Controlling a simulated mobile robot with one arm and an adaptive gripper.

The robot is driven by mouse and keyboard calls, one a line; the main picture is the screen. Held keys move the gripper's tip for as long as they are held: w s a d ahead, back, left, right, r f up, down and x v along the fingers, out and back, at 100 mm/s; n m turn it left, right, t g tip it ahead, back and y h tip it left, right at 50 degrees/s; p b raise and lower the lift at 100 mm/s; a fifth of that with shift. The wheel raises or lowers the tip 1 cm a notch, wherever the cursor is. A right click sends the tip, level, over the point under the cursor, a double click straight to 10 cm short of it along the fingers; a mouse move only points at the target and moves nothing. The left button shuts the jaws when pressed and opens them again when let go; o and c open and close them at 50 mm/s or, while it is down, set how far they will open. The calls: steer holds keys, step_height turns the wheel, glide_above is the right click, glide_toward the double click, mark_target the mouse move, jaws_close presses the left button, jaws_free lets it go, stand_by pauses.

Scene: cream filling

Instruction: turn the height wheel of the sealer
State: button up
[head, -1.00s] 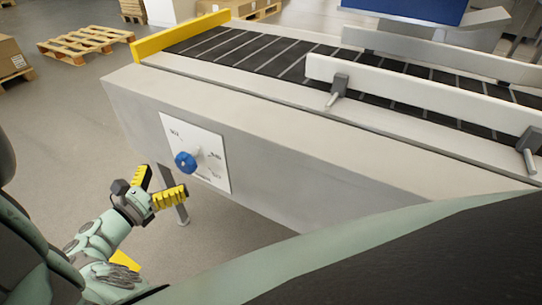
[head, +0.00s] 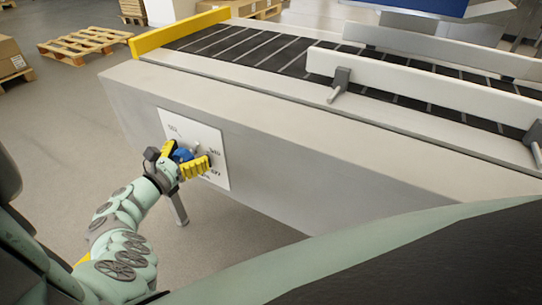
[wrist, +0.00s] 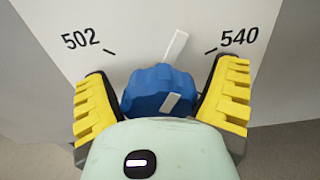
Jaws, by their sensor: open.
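The blue height wheel (wrist: 158,88) sits on a white dial plate (head: 214,143) on the side of the conveyor body. In the wrist view, the plate has the marks 502 at left and 540 at right, and a white pointer (wrist: 176,46) lies between them, nearer 540. The wheel's rim carries a white mark. My gripper (head: 189,160) is open, with its yellow fingers on either side of the wheel (head: 182,154). My gripper hides the wheel's lower part.
The conveyor (head: 260,110) has a black slatted belt, white side guides (head: 420,90) and a yellow end bar (head: 180,33). A leg (head: 177,207) stands below the plate. Wooden pallets (head: 92,44) and cartons (head: 10,58) lie on the floor at far left.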

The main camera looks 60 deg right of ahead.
steer(key=shift+d+r, duration=0.1)
steer(key=shift+d, duration=0.05)
steer(key=c, duration=1.1)
steer(key=shift+m, duration=0.3)
steer(key=m+b, duration=0.2)
steer(key=m, duration=0.2)
steer(key=m+b, duration=0.3)
steer(key=m, duration=0.2)
steer(key=shift+s, duration=0.15)
steer(key=m+b, duration=0.4)
steer(key=m, duration=0.1)
steer(key=shift+f, duration=0.2)
steer(key=shift+m+b, duration=1.55)
steer(key=shift+m, duration=0.85)
steer(key=shift+r, duration=0.1)
